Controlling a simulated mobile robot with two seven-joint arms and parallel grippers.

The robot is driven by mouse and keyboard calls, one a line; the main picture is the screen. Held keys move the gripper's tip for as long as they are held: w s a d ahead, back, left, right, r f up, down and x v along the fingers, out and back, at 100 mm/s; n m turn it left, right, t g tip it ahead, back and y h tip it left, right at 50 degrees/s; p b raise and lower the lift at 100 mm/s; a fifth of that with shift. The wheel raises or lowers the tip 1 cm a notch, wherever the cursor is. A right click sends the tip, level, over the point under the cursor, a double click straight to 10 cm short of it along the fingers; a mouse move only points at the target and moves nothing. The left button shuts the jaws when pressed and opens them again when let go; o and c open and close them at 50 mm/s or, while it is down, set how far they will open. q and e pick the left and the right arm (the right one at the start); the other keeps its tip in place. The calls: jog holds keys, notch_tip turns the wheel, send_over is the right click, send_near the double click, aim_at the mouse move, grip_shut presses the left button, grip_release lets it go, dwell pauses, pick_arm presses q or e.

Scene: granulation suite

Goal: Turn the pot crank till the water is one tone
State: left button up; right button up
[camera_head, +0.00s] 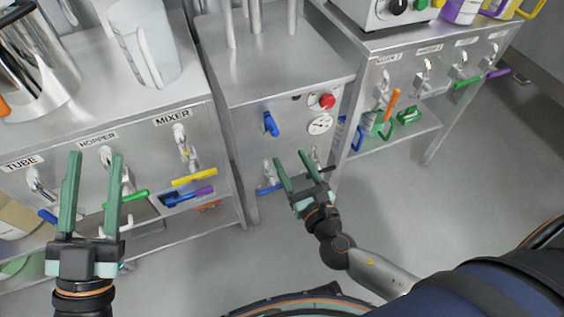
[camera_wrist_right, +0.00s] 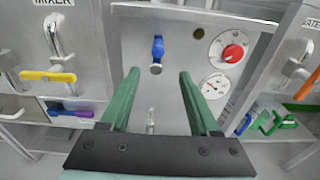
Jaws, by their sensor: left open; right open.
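No pot crank or water shows clearly in either view. A steel cabinet (camera_head: 258,92) stands in the middle, with upright metal posts on top. Its front carries a blue lever (camera_head: 271,124), a red knob (camera_head: 327,101) and a round gauge (camera_head: 320,124). My right gripper (camera_head: 290,158) is open and empty in front of the lower cabinet face. In the right wrist view the blue lever (camera_wrist_right: 157,48) and red dial (camera_wrist_right: 233,53) lie beyond its green fingers. My left gripper (camera_head: 96,158) is open and empty before the HOPPER taps at left.
The left bench has TUBE, HOPPER and MIXER labels, taps, a clear jug (camera_head: 145,42) and a steel vessel (camera_head: 35,60). Coloured handles, yellow (camera_head: 194,177) and purple, stick out below. A right bench (camera_head: 420,45) carries more labelled taps. The grey floor (camera_head: 440,200) at right is clear.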

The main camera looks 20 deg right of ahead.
aim_at(270, 122)
jog(key=w, duration=0.4)
jog(key=w+n, duration=0.1)
jog(key=w, duration=0.3)
jog(key=w+n+b, duration=0.1)
jog(key=w, duration=0.2)
jog(key=shift+w+a+r+t, duration=0.2)
jog(key=shift+w+a+t, duration=0.15)
jog(key=shift+w+t, duration=0.05)
pick_arm(q)
jog(key=s+r+m+h, duration=0.4)
jog(key=r+h, duration=0.1)
jog(key=shift+d+h, duration=0.3)
jog(key=shift+d, duration=0.05)
pick_arm(e)
jog(key=shift+w, duration=0.8)
grip_shut()
